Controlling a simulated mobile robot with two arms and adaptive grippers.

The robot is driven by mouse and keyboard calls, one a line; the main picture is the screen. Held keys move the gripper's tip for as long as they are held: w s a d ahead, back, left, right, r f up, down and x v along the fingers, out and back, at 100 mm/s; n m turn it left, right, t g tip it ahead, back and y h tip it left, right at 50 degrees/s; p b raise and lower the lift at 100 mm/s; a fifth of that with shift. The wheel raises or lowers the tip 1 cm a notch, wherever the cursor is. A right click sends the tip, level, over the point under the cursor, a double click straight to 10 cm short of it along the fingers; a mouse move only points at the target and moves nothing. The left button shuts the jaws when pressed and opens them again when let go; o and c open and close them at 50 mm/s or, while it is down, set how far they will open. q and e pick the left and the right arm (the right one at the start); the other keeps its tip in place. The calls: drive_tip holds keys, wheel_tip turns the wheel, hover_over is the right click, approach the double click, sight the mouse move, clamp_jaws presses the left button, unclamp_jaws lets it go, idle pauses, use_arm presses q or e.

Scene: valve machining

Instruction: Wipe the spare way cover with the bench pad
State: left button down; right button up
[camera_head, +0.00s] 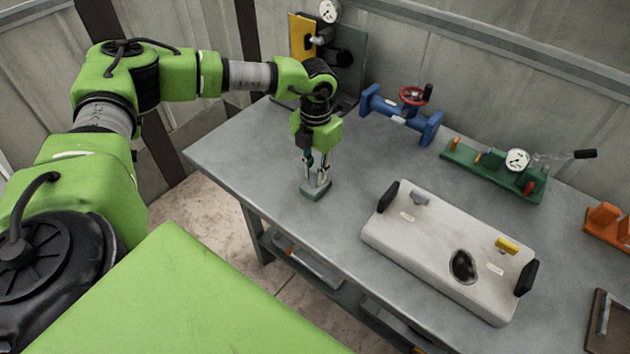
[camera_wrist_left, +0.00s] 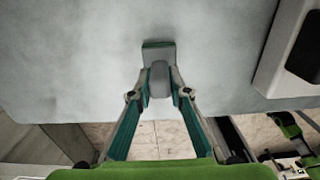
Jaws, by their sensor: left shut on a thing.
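The bench pad (camera_head: 316,190) is a small grey-green block with an upright grip, at the left part of the bench. My left gripper (camera_head: 317,172) points down over it and is shut on its grip. The wrist view shows the pad (camera_wrist_left: 158,53) beyond the fingertips (camera_wrist_left: 159,92). I cannot tell whether the pad touches the bench top. The spare way cover (camera_head: 425,238) is a long pale slab with black end pieces, lying to the right of the pad, apart from it. My right gripper is not in view.
The grey bench (camera_head: 240,150) is clear around the pad. Behind stand a gauge fixture (camera_head: 350,60), a blue valve (camera_head: 400,118) with a red handwheel, and a green fixture (camera_head: 490,170) with a gauge. An orange part (camera_head: 605,222) and a brown tray (camera_head: 597,335) are at the right.

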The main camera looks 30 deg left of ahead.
use_arm(q)
drive_tip(key=shift+r, duration=0.15)
drive_tip(key=shift+r+p, duration=1.4)
drive_tip(key=shift+r, duration=0.45)
drive_tip(key=c, duration=2.7)
unclamp_jaws()
drive_tip(key=shift+c, duration=0.2)
clamp_jaws()
